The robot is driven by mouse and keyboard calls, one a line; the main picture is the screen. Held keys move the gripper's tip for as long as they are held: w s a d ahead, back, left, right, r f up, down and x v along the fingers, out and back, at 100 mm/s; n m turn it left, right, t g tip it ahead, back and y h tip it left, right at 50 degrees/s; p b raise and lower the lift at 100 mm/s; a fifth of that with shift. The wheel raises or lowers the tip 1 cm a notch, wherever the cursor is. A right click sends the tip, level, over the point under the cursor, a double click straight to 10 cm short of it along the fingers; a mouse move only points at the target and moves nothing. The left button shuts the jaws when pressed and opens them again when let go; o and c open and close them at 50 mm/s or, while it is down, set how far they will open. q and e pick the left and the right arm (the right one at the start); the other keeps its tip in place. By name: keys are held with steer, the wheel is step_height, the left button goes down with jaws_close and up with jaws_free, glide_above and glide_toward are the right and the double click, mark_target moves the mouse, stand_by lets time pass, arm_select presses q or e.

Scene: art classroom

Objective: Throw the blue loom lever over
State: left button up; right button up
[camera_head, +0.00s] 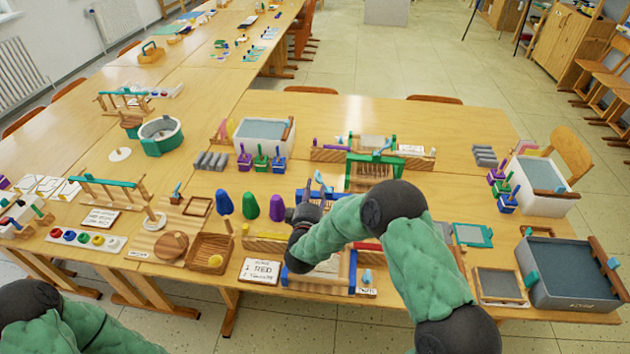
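The blue loom (352,270) stands near the front edge of the table, with blue side bars and a pale woven area. My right forearm and wrist cover much of it. A light blue lever-like piece (321,181) sticks up at its far side, beside the tip of my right gripper. My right gripper (309,201) is dark and small here, over the far part of the blue loom. I cannot tell whether it touches the lever or how far its fingers are apart. My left arm shows at the lower left corner; its gripper is out of view.
A green loom (372,172) stands behind the blue one. Blue, green and purple cones (250,206) stand to the left, near a wooden tray (212,253). A grey tub (572,275) is at the right.

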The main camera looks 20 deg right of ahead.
steer(key=v, duration=0.4)
steer(key=shift+s+a, duration=0.15)
steer(key=shift+s, duration=0.1)
steer(key=shift+f, duration=0.1)
